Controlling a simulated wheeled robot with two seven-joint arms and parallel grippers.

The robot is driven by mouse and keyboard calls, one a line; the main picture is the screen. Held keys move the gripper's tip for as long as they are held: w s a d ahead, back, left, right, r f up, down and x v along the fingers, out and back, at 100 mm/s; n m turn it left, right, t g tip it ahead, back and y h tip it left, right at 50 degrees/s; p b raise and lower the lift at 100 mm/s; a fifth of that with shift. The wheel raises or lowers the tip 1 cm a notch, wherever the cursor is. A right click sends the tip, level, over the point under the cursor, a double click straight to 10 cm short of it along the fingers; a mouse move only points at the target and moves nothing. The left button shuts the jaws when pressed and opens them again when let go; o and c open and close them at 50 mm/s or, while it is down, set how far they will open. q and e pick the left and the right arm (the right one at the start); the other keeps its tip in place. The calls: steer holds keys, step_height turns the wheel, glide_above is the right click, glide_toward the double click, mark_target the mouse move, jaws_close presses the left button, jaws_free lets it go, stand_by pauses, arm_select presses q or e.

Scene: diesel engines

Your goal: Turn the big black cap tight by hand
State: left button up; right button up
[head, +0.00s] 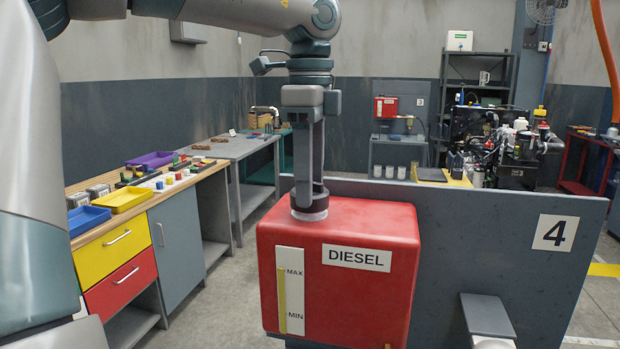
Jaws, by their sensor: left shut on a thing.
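The red diesel tank (340,270) stands in the front middle, with a "DIESEL" label and a MAX/MIN level strip on its front. The big black cap (309,203) sits on the tank's top, over a pale round neck (309,214). My left gripper (310,190) points straight down from above and is shut on the cap, its fingers on the cap's sides. The fingers hide part of the cap, and I cannot tell from this view how tight it sits. My right gripper is not in view.
A grey panel marked 4 (555,232) stands behind and right of the tank. An engine (515,155) stands behind it. A workbench with a yellow tray (123,199) and a blue tray (88,220) is at the left. The floor between bench and tank is clear.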

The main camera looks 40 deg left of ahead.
arm_select(q)
steer(key=shift+m, duration=0.5)
steer(key=o, duration=1.7)
steer(key=shift+f, duration=0.1)
steer(key=shift+c, duration=0.3)
steer(key=shift+r+p, duration=2.85)
steer(key=shift+r, duration=0.7)
